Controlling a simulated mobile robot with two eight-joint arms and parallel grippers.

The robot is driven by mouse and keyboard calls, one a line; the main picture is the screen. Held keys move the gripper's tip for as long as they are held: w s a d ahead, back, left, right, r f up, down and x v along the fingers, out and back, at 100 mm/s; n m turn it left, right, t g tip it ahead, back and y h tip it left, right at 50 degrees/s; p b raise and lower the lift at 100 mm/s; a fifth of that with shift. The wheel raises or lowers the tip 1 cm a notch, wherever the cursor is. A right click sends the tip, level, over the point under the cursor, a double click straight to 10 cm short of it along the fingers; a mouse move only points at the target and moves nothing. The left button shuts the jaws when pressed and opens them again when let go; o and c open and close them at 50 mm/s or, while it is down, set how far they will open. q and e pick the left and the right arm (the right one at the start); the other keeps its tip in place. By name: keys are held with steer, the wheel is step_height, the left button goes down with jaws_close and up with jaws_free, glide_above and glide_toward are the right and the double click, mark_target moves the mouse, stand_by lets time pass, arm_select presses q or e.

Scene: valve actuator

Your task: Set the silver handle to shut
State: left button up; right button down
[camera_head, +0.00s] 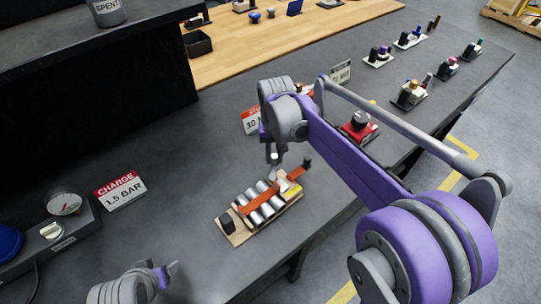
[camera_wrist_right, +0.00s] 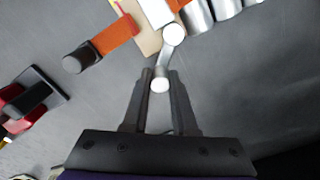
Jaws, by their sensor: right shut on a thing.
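The valve actuator (camera_head: 236,238) sits on the dark bench, with a row of silver cylinders on a tan base. The silver handle (camera_wrist_right: 167,56) is a short lever with a round white pivot and a round white end knob. My right gripper (camera_wrist_right: 158,84) is shut on the knob end of the silver handle. In the head view the right gripper (camera_head: 272,158) reaches down at the actuator's far end, and the handle there is too small to read clearly. An orange bar (camera_head: 262,200) with a dark knob lies across the cylinders. My left gripper (camera_head: 170,272) is low at the left, away from the actuator, its jaws unclear.
A red and white "CHARGE 1.5 BAR" sign (camera_head: 120,190) and a gauge unit (camera_head: 66,203) stand at the left. A red device (camera_head: 360,128) stands behind my right arm. Several small devices line the bench at the back right.

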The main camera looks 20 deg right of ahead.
steer(key=shift+s+d+m, duration=0.25)
steer(key=shift+d+m, duration=0.15)
steer(key=shift+m, duration=0.6)
steer(key=c, duration=0.7)
jaws_free()
steer(key=shift+r, duration=0.1)
step_height(320, 180, up, 11)
steer(key=shift+f+p, duration=0.15)
steer(key=shift+p, duration=0.15)
